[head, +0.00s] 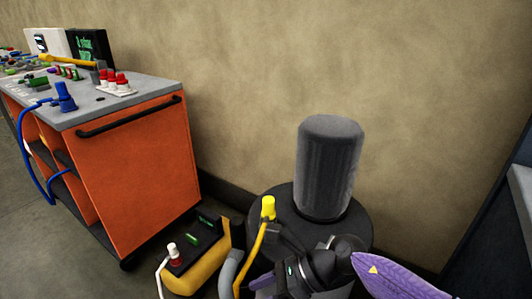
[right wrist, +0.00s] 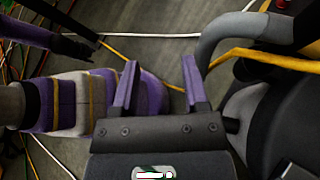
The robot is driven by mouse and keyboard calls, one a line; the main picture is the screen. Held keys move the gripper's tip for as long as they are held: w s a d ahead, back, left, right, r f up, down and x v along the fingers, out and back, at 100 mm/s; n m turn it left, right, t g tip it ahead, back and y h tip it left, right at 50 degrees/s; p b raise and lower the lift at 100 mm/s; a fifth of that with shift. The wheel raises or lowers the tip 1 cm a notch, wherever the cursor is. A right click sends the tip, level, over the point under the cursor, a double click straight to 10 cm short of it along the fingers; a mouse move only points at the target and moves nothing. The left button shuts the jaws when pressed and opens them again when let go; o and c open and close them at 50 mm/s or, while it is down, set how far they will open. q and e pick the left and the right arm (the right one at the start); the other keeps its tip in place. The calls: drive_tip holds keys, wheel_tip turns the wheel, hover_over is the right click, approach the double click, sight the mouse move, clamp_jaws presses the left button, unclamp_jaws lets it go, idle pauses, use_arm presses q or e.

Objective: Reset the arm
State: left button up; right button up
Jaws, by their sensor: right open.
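My right gripper (right wrist: 159,70) is open in the right wrist view. In the head view my right arm, purple and black, comes in at the lower right. The gripper end is low at the bottom edge, beside the yellow cable and the dark round base, and partly cut off. I cannot tell whether it touches them. My left gripper is not seen in the head view.
An orange cart (head: 135,165) with a grey top stands at left, carrying connectors and switches. A dark cylinder (head: 329,168) stands on a round black base (head: 285,212). A yellow box (head: 190,278) and yellow plug (head: 268,207) are close by. Cables cross the floor (right wrist: 165,18).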

drive_tip(key=w+d+f+m+t+p, duration=0.15)
drive_tip(key=d+f+m+t, duration=0.35)
drive_tip(key=m, duration=0.7)
drive_tip(key=w+d+f+m+t+p, duration=0.15)
drive_tip(key=f+m+t, duration=0.35)
drive_tip(key=m, duration=0.7)
drive_tip(key=s+d+f+m+t+h+p, duration=0.1)
drive_tip(key=s+d+f+m+h, duration=0.7)
drive_tip(key=s+f+m, duration=0.3)
use_arm(q)
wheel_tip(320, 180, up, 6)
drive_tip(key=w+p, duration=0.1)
drive_tip(key=p, duration=0.1)
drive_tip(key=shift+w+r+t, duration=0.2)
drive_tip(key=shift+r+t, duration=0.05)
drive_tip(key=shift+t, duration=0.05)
use_arm(e)
drive_tip(key=s+d+f+m+g+h, duration=0.1)
drive_tip(key=s+m, duration=0.4)
drive_tip(key=s, duration=0.6)
drive_tip(key=s+d+f+m+g+h, duration=0.2)
drive_tip(key=s+d+f+m+g, duration=0.1)
drive_tip(key=s, duration=0.8)
drive_tip(key=s+d+f+m+g+h, duration=0.1)
drive_tip(key=s+d+f+m+g, duration=0.2)
drive_tip(key=s+m+g, duration=0.3)
drive_tip(key=s+m, duration=0.1)
drive_tip(key=s, duration=0.3)
drive_tip(key=shift+s+d+h, duration=0.3)
drive_tip(key=shift+s+d, duration=0.1)
